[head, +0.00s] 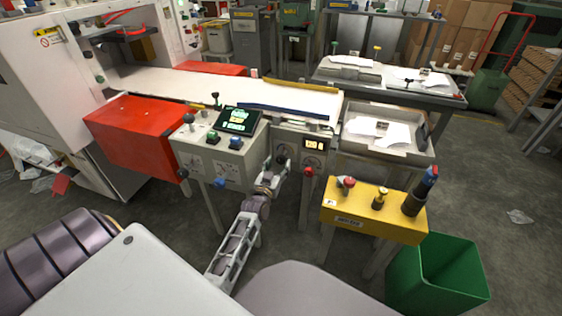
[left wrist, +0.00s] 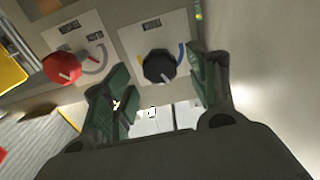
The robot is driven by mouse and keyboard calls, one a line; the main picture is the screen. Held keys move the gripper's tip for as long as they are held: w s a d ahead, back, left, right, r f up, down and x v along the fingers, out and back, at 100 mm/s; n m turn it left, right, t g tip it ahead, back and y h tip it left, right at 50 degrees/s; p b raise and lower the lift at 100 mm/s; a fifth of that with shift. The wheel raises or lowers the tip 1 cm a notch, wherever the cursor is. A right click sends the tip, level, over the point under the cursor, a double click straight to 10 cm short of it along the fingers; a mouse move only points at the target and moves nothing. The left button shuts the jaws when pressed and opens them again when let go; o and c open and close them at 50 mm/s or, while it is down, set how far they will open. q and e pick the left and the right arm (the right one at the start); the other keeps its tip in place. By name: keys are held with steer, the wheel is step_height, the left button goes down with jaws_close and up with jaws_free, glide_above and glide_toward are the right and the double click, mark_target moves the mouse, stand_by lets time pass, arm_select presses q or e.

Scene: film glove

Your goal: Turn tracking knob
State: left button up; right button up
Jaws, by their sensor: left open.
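My left gripper (head: 277,166) is at the front of the machine's grey panel, with its arm coming up from below. In the left wrist view the gripper (left wrist: 161,80) is open, its green-padded fingers on either side of a black knob (left wrist: 158,66). The fingers look apart from the knob. The black knob sits on a pale plate with a blue arc. A red knob (left wrist: 62,67) sits on a neighbouring plate, outside the fingers; in the head view this red knob (head: 309,171) is right of the gripper. My right gripper is out of view.
A control box with a green-text screen (head: 238,121) stands left of the gripper. A yellow button box (head: 345,220) stands at the right, above a green bin (head: 440,277). A red cover (head: 137,130) is further left, and a tray table (head: 385,151) is behind right.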

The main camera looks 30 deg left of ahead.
mark_target(280, 161)
arm_select(q)
steer(key=shift+b+x, duration=0.35)
steer(key=shift+x, duration=1.1)
steer(key=shift+w+a, duration=0.1)
steer(key=shift+w, duration=0.4)
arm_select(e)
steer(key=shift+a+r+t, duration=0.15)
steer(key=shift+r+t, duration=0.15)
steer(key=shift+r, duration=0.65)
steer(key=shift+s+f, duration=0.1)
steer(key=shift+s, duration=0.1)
